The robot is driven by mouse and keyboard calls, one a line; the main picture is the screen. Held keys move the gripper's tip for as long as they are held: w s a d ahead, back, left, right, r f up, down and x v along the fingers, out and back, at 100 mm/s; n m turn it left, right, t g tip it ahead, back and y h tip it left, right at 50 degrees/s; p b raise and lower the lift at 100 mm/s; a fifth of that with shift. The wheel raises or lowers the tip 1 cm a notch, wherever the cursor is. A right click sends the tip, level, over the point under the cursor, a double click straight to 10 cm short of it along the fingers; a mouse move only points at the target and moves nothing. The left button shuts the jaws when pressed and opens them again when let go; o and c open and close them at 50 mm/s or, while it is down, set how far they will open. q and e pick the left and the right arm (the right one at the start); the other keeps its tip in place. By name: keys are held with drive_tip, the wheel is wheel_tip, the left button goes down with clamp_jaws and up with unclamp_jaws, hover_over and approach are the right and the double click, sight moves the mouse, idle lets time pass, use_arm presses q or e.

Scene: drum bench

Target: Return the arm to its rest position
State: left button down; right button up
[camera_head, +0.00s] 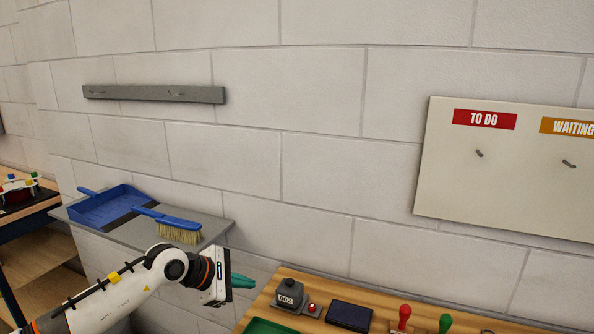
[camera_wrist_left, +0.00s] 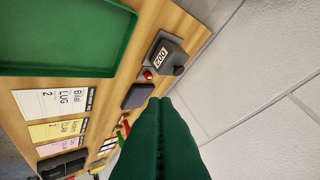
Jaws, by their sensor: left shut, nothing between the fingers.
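My left arm (camera_head: 130,285) comes in from the lower left in the head view. My left gripper (camera_head: 243,282) points right, with its green fingers together and empty, just left of the wooden bench top. In the left wrist view the shut green fingers (camera_wrist_left: 160,130) fill the lower middle, with the bench behind and to their left. My right gripper is in neither view.
The wooden bench (camera_head: 265,299) holds a grey device marked 002 (camera_head: 290,295), a dark pad (camera_head: 349,315), stamps (camera_head: 404,318) and a green tray (camera_head: 270,326). A grey shelf (camera_head: 215,235) holds a blue dustpan (camera_head: 103,205) and brush (camera_head: 178,230). A board (camera_head: 500,180) hangs at right.

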use_arm(q)
drive_tip(key=s+d+r+n+t+h, duration=0.2)
drive_tip(key=s+d+r+n+h, duration=0.15)
drive_tip(key=d+n, duration=0.2)
drive_tip(key=s+d+r+n+t+h, duration=0.2)
drive_tip(key=s+d+n+h, duration=0.2)
drive_tip(key=d+h, duration=0.15)
drive_tip(key=s+a+f+n+t+y, duration=0.4)
drive_tip(key=a+n+y, duration=0.45)
drive_tip(key=n, duration=0.75)
drive_tip(key=s+a+f+n+t+y, duration=0.2)
drive_tip(key=a+f+n+y, duration=0.6)
drive_tip(key=n, duration=0.9)
drive_tip(key=s+a+f+n+g, duration=0.1)
drive_tip(key=s+f+n+g, duration=0.45)
drive_tip(key=s, duration=0.65)
drive_tip(key=s+a+f+n+g, duration=0.2)
drive_tip(key=s+f+n+g, duration=0.2)
drive_tip(key=s+f+g, duration=0.55)
drive_tip(key=s+f+t, duration=0.1)
drive_tip(key=s+f, duration=0.1)
drive_tip(key=f, duration=1)
drive_tip(key=s+f, duration=0.2)
drive_tip(key=f, duration=0.9)
drive_tip(key=s+a+f+g, duration=0.1)
drive_tip(key=s+a+f, duration=0.1)
drive_tip(key=s+f, duration=1.4)
drive_tip(key=shift+s+a+f, duration=0.3)
drive_tip(key=shift+s+f, duration=0.05)
drive_tip(key=shift+f, duration=0.05)
